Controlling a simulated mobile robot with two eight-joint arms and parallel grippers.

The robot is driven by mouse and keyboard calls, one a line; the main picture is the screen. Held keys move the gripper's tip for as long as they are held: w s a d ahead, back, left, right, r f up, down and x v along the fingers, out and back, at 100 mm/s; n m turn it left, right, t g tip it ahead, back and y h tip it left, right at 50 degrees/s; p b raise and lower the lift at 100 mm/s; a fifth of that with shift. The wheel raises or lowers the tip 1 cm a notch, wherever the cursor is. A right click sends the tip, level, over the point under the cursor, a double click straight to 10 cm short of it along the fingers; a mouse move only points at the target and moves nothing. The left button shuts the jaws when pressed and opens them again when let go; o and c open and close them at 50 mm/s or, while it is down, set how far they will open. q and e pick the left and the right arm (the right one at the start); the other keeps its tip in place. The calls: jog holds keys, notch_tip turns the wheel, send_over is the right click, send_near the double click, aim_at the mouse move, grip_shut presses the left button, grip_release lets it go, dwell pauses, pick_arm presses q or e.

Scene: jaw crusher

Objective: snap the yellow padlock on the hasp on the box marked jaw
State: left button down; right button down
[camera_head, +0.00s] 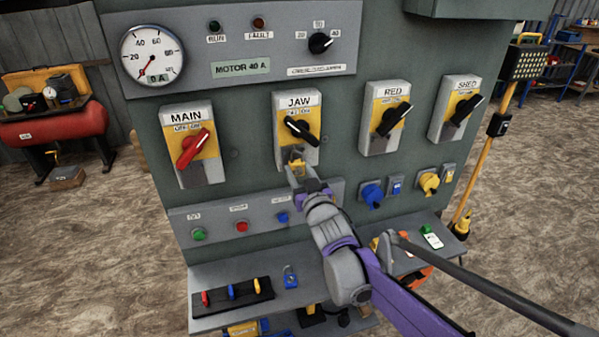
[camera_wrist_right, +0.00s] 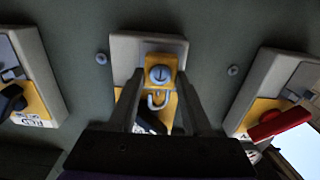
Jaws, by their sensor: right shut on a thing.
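The box marked jaw (camera_head: 297,108) is on the green panel, with a black rotary handle (camera_head: 302,132) on its yellow plate. My right gripper (camera_head: 297,168) is at the lower end of this box, shut on the yellow padlock (camera_head: 296,158). In the right wrist view, which looks upside down, the padlock (camera_wrist_right: 160,66) shows its round keyhole face between my fingers (camera_wrist_right: 158,92), with the metal shackle (camera_wrist_right: 158,100) towards the handle. The hasp is hard to make out behind padlock and fingers, so I cannot tell whether the shackle passes through it. My left gripper is out of view.
Boxes marked main (camera_head: 190,145), red (camera_head: 389,118) and shed (camera_head: 457,108) flank the jaw box. Below are a button strip (camera_head: 215,222) and a shelf (camera_head: 210,318) with a rack of coloured items (camera_head: 232,293) and a blue padlock (camera_head: 290,278). A dark bar (camera_head: 490,284) crosses the lower right.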

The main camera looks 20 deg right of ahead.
jog(key=shift+w, duration=1.25)
dwell(0.6)
jog(key=shift+c, duration=1.3)
grip_release()
jog(key=shift+s, duration=0.1)
jog(key=s, duration=0.9)
jog(key=shift+d, duration=0.1)
jog(key=s+f+g, duration=0.6)
jog(key=s+f, duration=0.4)
jog(key=s, duration=0.4)
jog(key=s+f+g, duration=0.6)
jog(key=s+f, duration=0.4)
jog(key=s, duration=0.4)
jog(key=shift+s+f+g+h, duration=0.3)
jog(key=shift+f, duration=0.1)
